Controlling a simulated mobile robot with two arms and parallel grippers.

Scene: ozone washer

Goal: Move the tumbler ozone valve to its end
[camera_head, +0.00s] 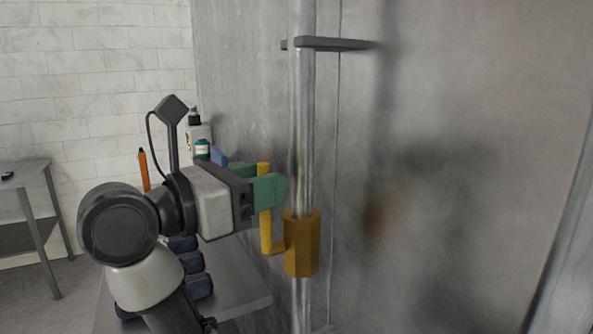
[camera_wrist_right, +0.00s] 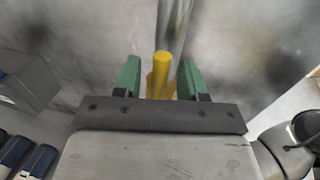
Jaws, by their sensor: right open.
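The ozone valve is a yellow-orange block (camera_head: 302,243) on a vertical metal pipe, with a yellow L-shaped handle (camera_head: 265,235) rising on its left side. My right gripper (camera_head: 270,188) has green fingers and is at the upper part of the handle, beside the pipe. In the right wrist view the green fingers (camera_wrist_right: 159,80) are open, with the yellow handle (camera_wrist_right: 162,66) standing between them. A gap shows on both sides of the handle. The lower valve body is mostly hidden in that view. My left gripper does not show.
The vertical pipe (camera_head: 304,130) runs along a large grey metal wall (camera_head: 450,170), held by a bracket (camera_head: 335,44). A grey table (camera_head: 240,290) with bottles and dark blue items stands behind my right arm. Another table (camera_head: 28,190) is at the far left.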

